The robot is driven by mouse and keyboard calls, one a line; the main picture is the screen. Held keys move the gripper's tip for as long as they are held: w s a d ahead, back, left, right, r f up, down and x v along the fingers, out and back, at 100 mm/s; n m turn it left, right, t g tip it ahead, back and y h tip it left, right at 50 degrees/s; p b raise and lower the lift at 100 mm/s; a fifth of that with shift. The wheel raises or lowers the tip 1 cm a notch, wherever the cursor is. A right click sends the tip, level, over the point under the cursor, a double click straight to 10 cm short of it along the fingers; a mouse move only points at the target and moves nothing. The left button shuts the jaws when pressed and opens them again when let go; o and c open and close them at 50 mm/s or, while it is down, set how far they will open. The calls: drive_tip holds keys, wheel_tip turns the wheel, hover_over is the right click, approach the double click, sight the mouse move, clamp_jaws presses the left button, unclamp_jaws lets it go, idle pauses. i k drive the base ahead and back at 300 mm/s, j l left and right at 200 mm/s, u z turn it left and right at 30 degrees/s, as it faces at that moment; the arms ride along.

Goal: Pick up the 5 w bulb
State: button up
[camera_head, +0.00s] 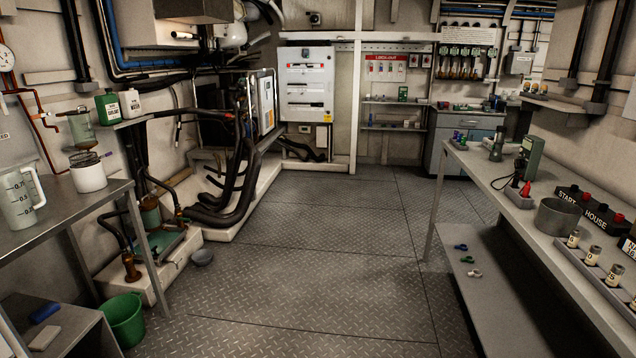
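I cannot pick out the 5 w bulb for sure. On the right-hand bench (530,220), small cream cylinders with dark tops stand upright in a row in a grey holder (585,272). The near one (614,275), the middle one (592,255) and the far one (573,239) carry dark marks too small to read. Several small pale and orange items (535,90) sit on a wall shelf at the upper right, also too small to name. My gripper is not in view.
A metal pot (557,217), a black START/HOUSE switch box (596,211) and a green-grey device (531,155) stand on the right bench. A left table (60,220) holds a jug (18,199). A green bucket (124,320) is on the floor. The middle floor (330,250) is clear.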

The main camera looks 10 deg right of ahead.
sight(543, 90)
drive_tip(key=i+u, duration=0.25)
drive_tip(key=i, duration=1.7)
drive_tip(key=i+z, duration=0.15)
drive_tip(key=i, duration=0.3)
drive_tip(key=i+j+z, duration=0.15)
drive_tip(key=i, duration=0.35)
drive_tip(key=i+j+z, duration=0.15)
drive_tip(key=i, duration=0.3)
drive_tip(key=i+j+z, duration=0.15)
drive_tip(key=i, duration=0.3)
drive_tip(key=i+j+z, duration=0.15)
drive_tip(key=z, duration=0.25)
drive_tip(key=i+j+z, duration=0.55)
drive_tip(key=z, duration=0.25)
drive_tip(key=i+j+z, duration=0.1)
drive_tip(key=j+z, duration=0.3)
drive_tip(key=i+j+z, duration=0.1)
drive_tip(key=j+z, duration=0.65)
drive_tip(key=j, duration=0.3)
drive_tip(key=j+z, duration=0.3)
drive_tip(key=j, duration=0.35)
